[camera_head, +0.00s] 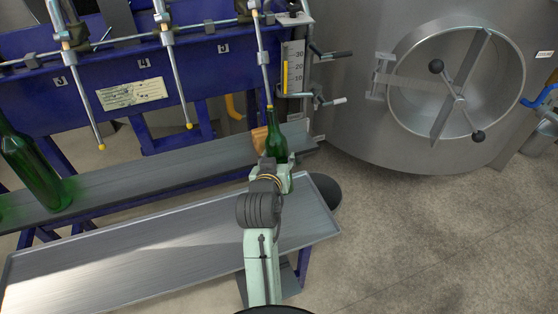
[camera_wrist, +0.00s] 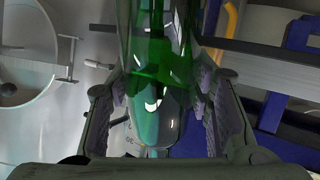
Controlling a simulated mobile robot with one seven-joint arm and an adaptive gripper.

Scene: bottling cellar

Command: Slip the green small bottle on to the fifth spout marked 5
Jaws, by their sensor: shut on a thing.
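My gripper (camera_head: 272,172) is shut on a green small bottle (camera_head: 276,150), held roughly upright with its neck up. In the wrist view the green glass of the bottle (camera_wrist: 160,55) shows between the two dark fingers of my gripper (camera_wrist: 163,100). The rightmost visible spout (camera_head: 263,62) comes down to the bottle's mouth in the head view, lined up with the neck. Its lower tip is not clearly seen, so I cannot tell whether it is inside the neck or just in front or behind. A small plate (camera_head: 223,48) beside this spout bears a mark too small to read surely.
Two other spouts with yellow tips (camera_head: 102,147) (camera_head: 189,126) hang to the left. A larger green bottle (camera_head: 38,178) stands on the grey shelf (camera_head: 150,168) at the left. A metal tray (camera_head: 130,255) lies in front. A steel tank (camera_head: 400,120) stands at the right.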

